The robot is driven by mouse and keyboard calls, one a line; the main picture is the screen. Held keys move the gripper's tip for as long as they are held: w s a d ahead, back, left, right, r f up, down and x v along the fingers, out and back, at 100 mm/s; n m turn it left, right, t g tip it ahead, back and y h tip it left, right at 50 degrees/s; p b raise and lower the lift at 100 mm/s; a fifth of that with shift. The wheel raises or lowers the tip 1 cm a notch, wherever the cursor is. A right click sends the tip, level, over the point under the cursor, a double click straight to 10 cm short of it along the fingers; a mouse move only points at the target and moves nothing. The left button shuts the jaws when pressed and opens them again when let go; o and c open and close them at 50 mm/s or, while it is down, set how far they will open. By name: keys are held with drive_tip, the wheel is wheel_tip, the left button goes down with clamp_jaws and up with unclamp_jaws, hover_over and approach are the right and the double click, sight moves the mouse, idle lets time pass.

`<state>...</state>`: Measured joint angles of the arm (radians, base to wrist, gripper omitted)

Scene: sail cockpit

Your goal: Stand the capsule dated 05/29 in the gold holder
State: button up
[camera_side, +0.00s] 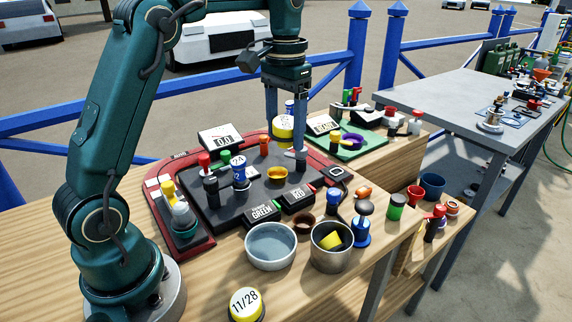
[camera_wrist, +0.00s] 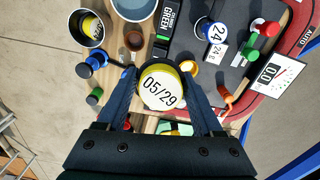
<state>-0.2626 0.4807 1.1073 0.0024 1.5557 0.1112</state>
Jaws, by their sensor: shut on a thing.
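My gripper (camera_side: 286,140) is shut on the capsule dated 05/29 (camera_wrist: 160,88), which has a white top and a yellow body. The date faces the wrist camera. In the side view the capsule (camera_side: 283,129) is between the fingers, above the dark board, partly hidden by a finger. The gold holder (camera_side: 278,174) is a small open cup on the dark board, below the gripper and slightly nearer the side camera. In the wrist view the gold holder (camera_wrist: 188,67) shows just beyond the capsule, partly covered by it. The capsule looks apart from the holder.
A capsule dated 11/28 (camera_side: 245,303) stands at the table's front. A blue-grey bowl (camera_side: 270,262) and a metal cup (camera_side: 331,262) with a yellow thing inside stand nearby. A blue piece marked 24 (camera_side: 240,175) and black GREEN block (camera_side: 262,214) are close to the holder.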

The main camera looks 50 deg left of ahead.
drive_tip(key=w+a+f, duration=0.1)
drive_tip(key=a+f, duration=0.1)
drive_tip(key=w+a+f+n, duration=0.1)
drive_tip(key=a+f, duration=0.1)
drive_tip(key=a, duration=0.1)
drive_tip(key=w+a+f+n, duration=0.1)
drive_tip(key=a+f, duration=0.1)
drive_tip(key=f, duration=0.1)
drive_tip(key=shift+w+a, duration=0.1)
drive_tip(key=shift+a, duration=0.2)
drive_tip(key=shift+f, duration=2.6)
drive_tip(key=shift+f, duration=0.6)
drive_tip(key=o, duration=1.2)
drive_tip(key=shift+o, duration=0.2)
wheel_tip(320, 180, up, 11)
